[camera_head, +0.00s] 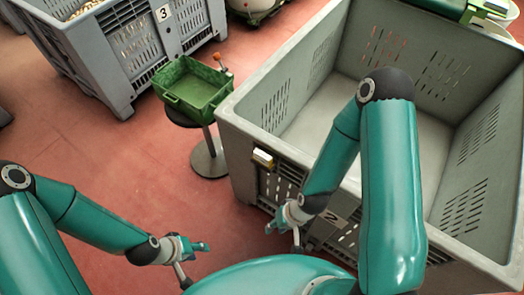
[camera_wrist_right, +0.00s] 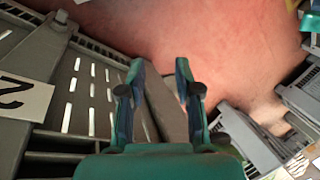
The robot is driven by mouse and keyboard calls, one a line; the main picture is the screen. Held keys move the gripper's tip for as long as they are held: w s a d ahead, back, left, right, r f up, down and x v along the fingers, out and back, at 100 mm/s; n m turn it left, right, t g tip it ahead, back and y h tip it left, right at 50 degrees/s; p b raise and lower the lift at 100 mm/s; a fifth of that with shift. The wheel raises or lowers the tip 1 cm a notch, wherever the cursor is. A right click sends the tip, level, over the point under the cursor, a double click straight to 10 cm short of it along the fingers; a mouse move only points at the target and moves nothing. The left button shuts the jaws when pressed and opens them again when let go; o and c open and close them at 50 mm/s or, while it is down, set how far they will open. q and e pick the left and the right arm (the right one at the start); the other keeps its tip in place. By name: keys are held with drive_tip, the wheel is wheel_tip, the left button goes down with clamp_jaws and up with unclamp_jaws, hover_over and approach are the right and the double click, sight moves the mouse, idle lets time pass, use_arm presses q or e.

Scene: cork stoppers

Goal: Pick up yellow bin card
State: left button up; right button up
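A small pale card-like piece with yellow edges (camera_head: 263,158), which looks like the yellow bin card, sits at the near left wall of the large grey bin (camera_head: 245,125), just below its rim. My right gripper (camera_head: 283,238) is open and empty, below and slightly right of the card, in front of the bin's slotted side. In the right wrist view its two fingers (camera_wrist_right: 160,78) are spread with nothing between them, and I cannot make out the card there. My left gripper (camera_head: 196,266) is open and empty over the red floor, apart from the bin.
The grey bin bears a number 2 plate (camera_wrist_right: 20,97). A green crate (camera_head: 195,92) stands on a round-based stand (camera_head: 209,160) left of it. Another grey bin, marked 3 (camera_head: 163,13), is at the back left.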

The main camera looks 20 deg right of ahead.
drive_tip(key=n+t+h+b, duration=0.1)
drive_tip(key=n+t+b, duration=0.2)
drive_tip(key=n+b, duration=0.5)
approach(264, 154)
drive_tip(key=shift+n, duration=0.8)
drive_tip(key=p+x, duration=0.1)
drive_tip(key=x, duration=0.5)
drive_tip(key=shift+x, duration=2.55)
clamp_jaws()
